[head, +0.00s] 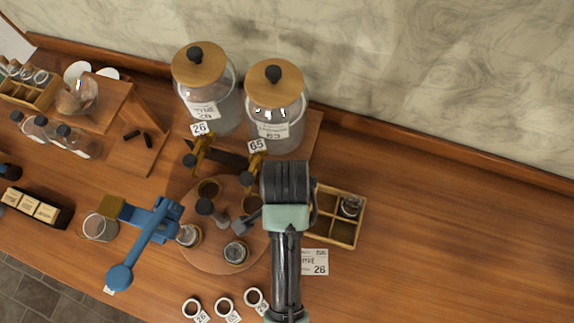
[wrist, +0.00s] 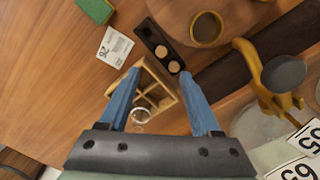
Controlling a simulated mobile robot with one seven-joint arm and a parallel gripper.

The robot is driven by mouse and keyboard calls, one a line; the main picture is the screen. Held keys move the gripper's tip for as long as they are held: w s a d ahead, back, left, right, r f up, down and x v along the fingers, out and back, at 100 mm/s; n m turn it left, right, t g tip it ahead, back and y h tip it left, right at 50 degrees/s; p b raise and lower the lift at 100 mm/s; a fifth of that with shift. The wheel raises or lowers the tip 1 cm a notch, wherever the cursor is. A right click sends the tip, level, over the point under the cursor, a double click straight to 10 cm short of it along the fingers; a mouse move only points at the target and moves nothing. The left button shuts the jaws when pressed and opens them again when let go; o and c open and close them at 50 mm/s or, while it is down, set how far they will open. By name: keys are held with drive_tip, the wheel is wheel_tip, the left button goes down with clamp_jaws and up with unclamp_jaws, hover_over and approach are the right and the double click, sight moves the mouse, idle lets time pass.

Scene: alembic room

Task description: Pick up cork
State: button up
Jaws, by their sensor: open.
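Two round, pale tan cork tops show in the wrist view, a nearer cork (wrist: 174,67) and a farther cork (wrist: 161,51). They sit in a narrow dark holder (wrist: 147,31) beside the compartment box. My gripper (wrist: 159,72) is open, with its two blue fingers spread and nothing held between them. It is above the counter, and the nearer cork appears close to the right fingertip. I cannot tell the height gap. In the head view my arm covers this area, and the corks are hidden.
A divided wooden box (head: 359,222) holds a small glass jar (head: 350,206). A round board (head: 190,262) carries jars. Large lidded jars (head: 211,105) with brass taps (wrist: 250,62) stand close behind. A label card (wrist: 115,47) and green block (wrist: 95,10) lie nearby. The counter's right side is clear.

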wheel_tip(320, 180, down, 6)
drive_tip(key=shift+s+f+p, duration=0.15)
drive_tip(key=shift+f+p, duration=0.1)
drive_tip(key=shift+p, duration=0.1)
drive_tip(key=shift+w+d+f+p, duration=0.1)
drive_tip(key=shift+f+p, duration=0.05)
drive_tip(key=shift+f, duration=0.9)
drive_tip(key=shift+w+f+p, duration=0.15)
drive_tip(key=shift+f+p, duration=0.05)
drive_tip(key=shift+f, duration=0.8)
drive_tip(key=shift+w+d+f+p, duration=0.1)
drive_tip(key=shift+f+p, duration=0.05)
drive_tip(key=shift+f, duration=0.9)
drive_tip(key=shift+a, duration=0.1)
drive_tip(key=shift+c, duration=0.3)
clamp_jaws()
